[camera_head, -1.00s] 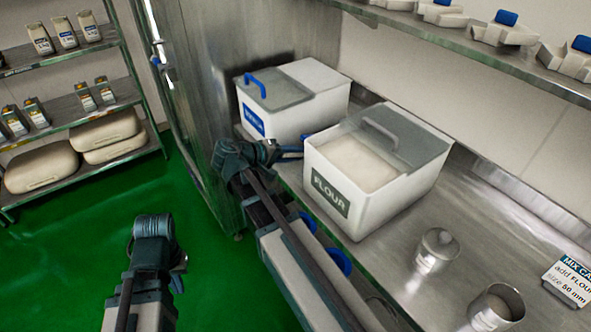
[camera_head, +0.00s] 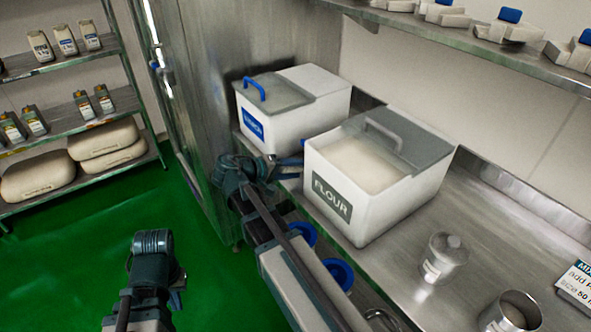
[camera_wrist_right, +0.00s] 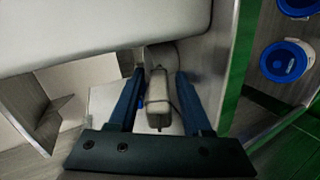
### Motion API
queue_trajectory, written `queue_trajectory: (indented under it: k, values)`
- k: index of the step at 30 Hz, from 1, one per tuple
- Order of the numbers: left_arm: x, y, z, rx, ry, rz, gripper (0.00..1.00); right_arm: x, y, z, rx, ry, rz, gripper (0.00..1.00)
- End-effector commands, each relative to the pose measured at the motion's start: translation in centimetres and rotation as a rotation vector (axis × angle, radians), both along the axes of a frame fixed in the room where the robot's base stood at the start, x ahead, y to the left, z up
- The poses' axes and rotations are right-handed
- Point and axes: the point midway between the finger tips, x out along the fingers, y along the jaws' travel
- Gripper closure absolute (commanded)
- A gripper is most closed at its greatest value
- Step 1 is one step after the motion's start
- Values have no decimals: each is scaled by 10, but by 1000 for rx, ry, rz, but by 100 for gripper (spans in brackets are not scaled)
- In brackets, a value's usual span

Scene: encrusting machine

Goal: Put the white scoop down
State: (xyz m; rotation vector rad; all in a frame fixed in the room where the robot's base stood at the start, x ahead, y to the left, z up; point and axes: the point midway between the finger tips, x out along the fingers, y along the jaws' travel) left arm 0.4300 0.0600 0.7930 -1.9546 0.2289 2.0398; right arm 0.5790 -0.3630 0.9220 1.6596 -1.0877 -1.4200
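A pale, whitish block-like thing (camera_wrist_right: 158,98), which looks like the white scoop, shows between the fingers of my right gripper (camera_wrist_right: 158,88) in the right wrist view. It rests on or just above a pale surface; I cannot tell which. The two dark blue fingers stand apart with a gap beside it, so the gripper is open. In the head view my right gripper (camera_head: 290,165) is at the gap between the two bins, and the scoop is hidden there. My left gripper (camera_head: 160,262) hangs over the green floor, away from the counter; its fingers are unclear.
The flour bin (camera_head: 350,215) and a second white bin with a blue handle (camera_head: 290,132) flank my right gripper closely.

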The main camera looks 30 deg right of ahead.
Motion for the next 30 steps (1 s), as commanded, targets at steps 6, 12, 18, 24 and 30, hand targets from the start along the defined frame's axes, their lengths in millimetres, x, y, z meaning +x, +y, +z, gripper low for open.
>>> queue_trajectory:
  k: [6, 12, 18, 24, 30]
  values:
    - [0, 0, 0, 0, 0, 0, 100, 0, 0, 0, 0, 0, 0, 40]
    - [0, 0, 6, 0, 0, 0, 100, 0, 0, 6, 0, 0, 0, 40]
    - [0, 0, 22, 0, 0, 0, 100, -1, 32, 22, -1, 1, 4, 40]
    - [0, 0, 39, 0, 0, 1, 100, -3, 70, 39, 0, 1, 4, 40]
    - [0, 0, 49, 0, 0, 1, 100, -5, 97, 49, 0, 0, 2, 40]
